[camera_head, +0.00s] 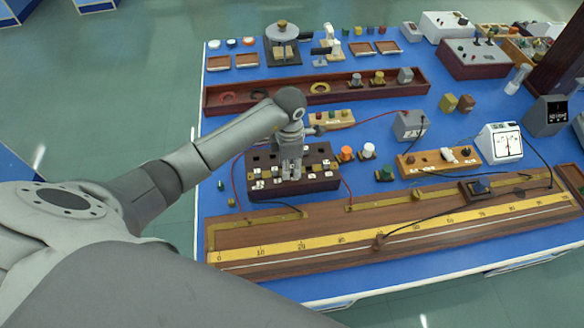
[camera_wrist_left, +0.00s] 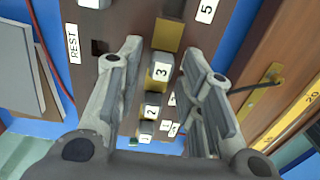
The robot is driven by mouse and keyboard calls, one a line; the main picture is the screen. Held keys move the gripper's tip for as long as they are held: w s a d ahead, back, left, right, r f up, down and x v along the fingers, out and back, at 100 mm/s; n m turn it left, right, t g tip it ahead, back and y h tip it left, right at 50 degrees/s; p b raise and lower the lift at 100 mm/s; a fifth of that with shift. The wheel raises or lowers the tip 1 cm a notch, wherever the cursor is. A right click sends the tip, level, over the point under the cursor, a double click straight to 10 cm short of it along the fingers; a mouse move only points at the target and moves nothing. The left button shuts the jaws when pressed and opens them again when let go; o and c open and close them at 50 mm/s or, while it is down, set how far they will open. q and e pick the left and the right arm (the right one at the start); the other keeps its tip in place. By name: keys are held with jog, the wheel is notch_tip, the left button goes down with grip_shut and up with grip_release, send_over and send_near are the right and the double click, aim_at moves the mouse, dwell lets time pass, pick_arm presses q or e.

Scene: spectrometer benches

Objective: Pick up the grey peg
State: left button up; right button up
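A dark wooden plug box (camera_head: 325,181) with white number labels stands on the blue bench. My left gripper (camera_head: 291,178) points down over its middle. In the left wrist view my left gripper (camera_wrist_left: 165,95) is open, its two fingers apart on either side of a row of small brass-and-grey blocks. A block labelled 3 (camera_wrist_left: 158,72) shows between the fingers, with one labelled 2 (camera_wrist_left: 149,106) below it. I cannot single out the grey peg with certainty; fingers and labels hide part of the box top. My right gripper is not in view.
An orange-topped peg (camera_head: 346,152), a white-topped one (camera_head: 368,150) and a green one (camera_head: 385,173) stand right of the box. A long wooden ruler board (camera_head: 400,244) lies in front. A long wooden tray (camera_head: 300,103) lies behind. Red and black wires cross the bench.

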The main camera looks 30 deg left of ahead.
pick_arm(q)
jog(key=c, duration=0.4)
jog(key=shift+c, duration=0.9)
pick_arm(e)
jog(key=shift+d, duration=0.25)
pick_arm(q)
jog(key=shift+r, duration=0.1)
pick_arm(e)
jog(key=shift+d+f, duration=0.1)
